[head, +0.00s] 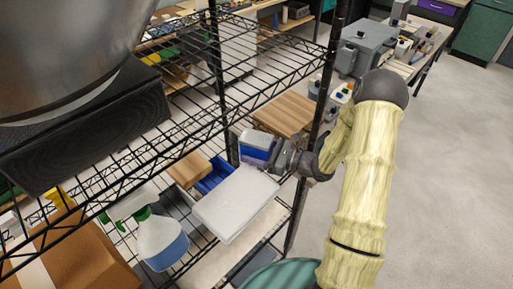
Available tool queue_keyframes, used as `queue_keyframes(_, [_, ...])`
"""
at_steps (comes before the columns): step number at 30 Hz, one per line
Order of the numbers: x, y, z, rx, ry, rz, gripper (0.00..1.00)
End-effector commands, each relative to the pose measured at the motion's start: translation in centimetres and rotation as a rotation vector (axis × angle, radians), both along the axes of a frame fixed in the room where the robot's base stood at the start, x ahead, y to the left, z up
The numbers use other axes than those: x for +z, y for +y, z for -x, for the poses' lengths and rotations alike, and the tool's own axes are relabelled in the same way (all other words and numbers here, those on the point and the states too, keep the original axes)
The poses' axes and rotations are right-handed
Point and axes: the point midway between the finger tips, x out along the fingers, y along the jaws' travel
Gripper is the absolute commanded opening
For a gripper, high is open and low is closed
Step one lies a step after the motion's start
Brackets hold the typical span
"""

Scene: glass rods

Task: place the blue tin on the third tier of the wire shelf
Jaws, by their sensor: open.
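The black wire shelf (219,55) fills the left and middle of the head view, with tiers at several heights. A small blue box with a pale grey top, which looks like the blue tin (256,154), sits inside the shelf below the upper wire tier. My gripper (281,157) reaches in from the right past the shelf's post. It is open, right beside the tin's right side. I cannot tell whether its fingers are around the tin or touch it. The tin's underside and the fingertips are partly hidden.
A white lidded box (237,203), a blue bin (214,177), a wooden block (284,113) and a spray bottle (161,240) crowd the shelf around the tin. A large metal pot (70,50) stands at upper left. Open floor (440,170) lies to the right.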

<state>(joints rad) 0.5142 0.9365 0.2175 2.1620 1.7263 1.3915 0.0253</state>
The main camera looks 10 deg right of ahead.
Motion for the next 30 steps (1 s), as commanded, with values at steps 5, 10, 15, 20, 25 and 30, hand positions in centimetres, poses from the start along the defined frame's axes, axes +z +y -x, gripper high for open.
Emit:
queue_keyframes(5, [-0.8,-2.6,1.5,-0.011,0.014,0.006,0.73])
queue_keyframes(10, [-0.7,-5.4,3.0,-0.012,0.010,0.007,0.73])
queue_keyframes(15, [-0.4,-8.2,4.7,-0.011,0.007,0.006,0.73])
queue_keyframes(20, [-0.1,-10.0,5.9,-0.009,0.005,0.004,0.73])
queue_keyframes(25, [0.1,-10.5,6.2,-0.005,0.004,0.002,0.73])
queue_keyframes(30, [0.2,-10.4,6.2,-0.004,0.004,0.002,0.73])
